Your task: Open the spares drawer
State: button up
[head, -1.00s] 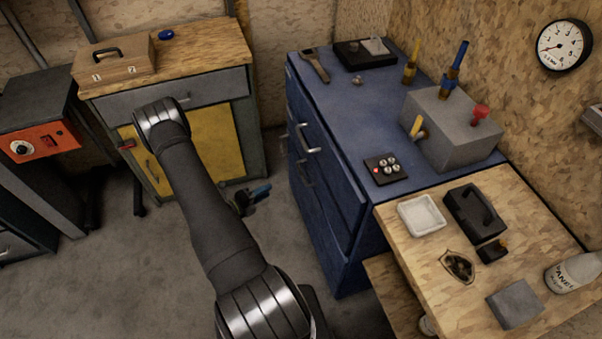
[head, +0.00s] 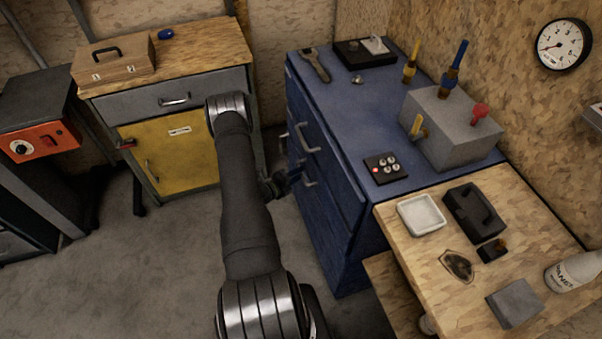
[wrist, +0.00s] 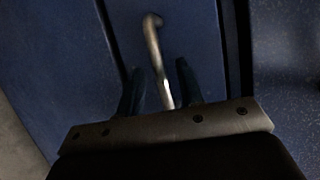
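The blue cabinet (head: 335,215) has several drawer fronts with metal bar handles on its left-facing side. An upper handle (head: 304,138) and a lower handle (head: 308,172) show in the head view. No readable label tells which drawer is the spares drawer. My gripper (head: 284,184) is beside the cabinet's front, partly hidden by my arm. In the wrist view my gripper (wrist: 158,78) has its two dark fingers apart, with a metal handle (wrist: 155,45) on a blue front running between them. Gaps show on both sides of the handle; contact is not clear.
A wooden-topped bench (head: 205,45) with a grey drawer (head: 130,103) and yellow door (head: 165,155) stands left. A wooden table (head: 420,255) with small items adjoins the blue cabinet at right. Grey floor (head: 120,260) is open at front left.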

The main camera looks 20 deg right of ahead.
jog(key=shift+x, duration=1.2)
grip_shut()
jog(key=shift+a, duration=0.1)
jog(key=a, duration=3.3)
grip_release()
jog(key=shift+a, duration=0.1)
